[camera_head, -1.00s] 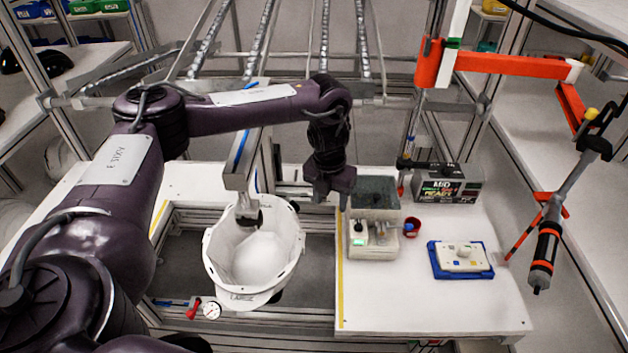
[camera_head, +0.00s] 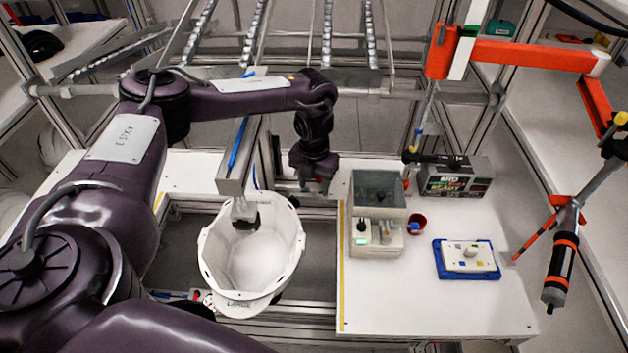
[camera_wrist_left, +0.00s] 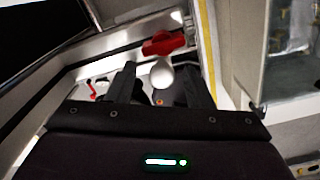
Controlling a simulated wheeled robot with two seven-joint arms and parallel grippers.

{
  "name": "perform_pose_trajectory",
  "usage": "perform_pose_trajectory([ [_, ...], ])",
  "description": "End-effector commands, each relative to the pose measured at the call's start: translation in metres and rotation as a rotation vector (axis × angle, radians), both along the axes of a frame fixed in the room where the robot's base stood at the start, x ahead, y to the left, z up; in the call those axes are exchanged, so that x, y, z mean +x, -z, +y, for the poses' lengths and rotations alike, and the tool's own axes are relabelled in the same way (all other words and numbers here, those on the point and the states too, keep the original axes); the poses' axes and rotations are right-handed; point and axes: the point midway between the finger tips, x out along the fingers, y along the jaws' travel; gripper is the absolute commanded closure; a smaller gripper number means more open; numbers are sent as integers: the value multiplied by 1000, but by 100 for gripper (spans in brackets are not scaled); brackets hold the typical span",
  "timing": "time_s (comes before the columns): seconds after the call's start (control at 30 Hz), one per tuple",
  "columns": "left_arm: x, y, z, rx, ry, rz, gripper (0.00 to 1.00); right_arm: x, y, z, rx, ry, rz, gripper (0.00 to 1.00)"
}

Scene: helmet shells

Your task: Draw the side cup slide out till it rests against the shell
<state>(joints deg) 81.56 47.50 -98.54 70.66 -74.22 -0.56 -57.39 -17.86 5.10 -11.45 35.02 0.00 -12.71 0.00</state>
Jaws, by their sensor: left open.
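The white helmet shell (camera_head: 220,275) sits open side up below a grey beam, with a dark round pad (camera_head: 245,222) at its back inner wall. My left gripper (camera_head: 317,185) is behind and to the right of the shell, pointing down, apart from it. In the left wrist view my left gripper (camera_wrist_left: 160,88) is open. A white ball knob (camera_wrist_left: 162,75) shows between its fingers, with a red part (camera_wrist_left: 163,43) beyond it. I cannot tell whether the fingers touch the knob, or whether it belongs to the side cup slide. My right gripper is out of view.
A grey tester box (camera_head: 377,240) and a small red cup (camera_head: 417,222) stand on the white table (camera_head: 400,300). A blue-edged plate (camera_head: 467,258) lies farther right. An orange arm (camera_head: 530,55) hangs over the right side. The table front is clear.

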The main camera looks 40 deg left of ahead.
Motion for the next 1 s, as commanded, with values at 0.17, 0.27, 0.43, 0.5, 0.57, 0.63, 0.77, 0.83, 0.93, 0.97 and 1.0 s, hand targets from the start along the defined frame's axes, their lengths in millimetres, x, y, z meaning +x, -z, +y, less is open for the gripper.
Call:
perform_pose_trajectory([
  [0.17,0,1,0,0,1,0,53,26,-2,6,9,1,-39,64],
  [0.27,0,0,0,0,1,0,62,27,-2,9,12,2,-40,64],
  [0.43,0,0,0,0,1,0,85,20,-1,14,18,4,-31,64],
  [0.5,0,0,0,0,1,0,94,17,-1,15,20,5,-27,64],
  [0.57,0,0,0,0,0,0,100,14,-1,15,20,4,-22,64],
  [0.63,0,0,0,0,0,0,100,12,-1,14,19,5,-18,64],
  [0.77,-2,0,-1,0,1,1,100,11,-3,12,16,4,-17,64],
  [0.83,-9,-2,-5,-1,3,4,100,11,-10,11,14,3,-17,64],
  [0.93,-21,-2,-12,-1,3,6,100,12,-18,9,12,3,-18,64],
  [0.97,-23,-2,-13,-1,3,5,100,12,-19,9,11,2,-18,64],
  [1.0,-25,-1,-15,-2,3,4,100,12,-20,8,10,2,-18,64],
])
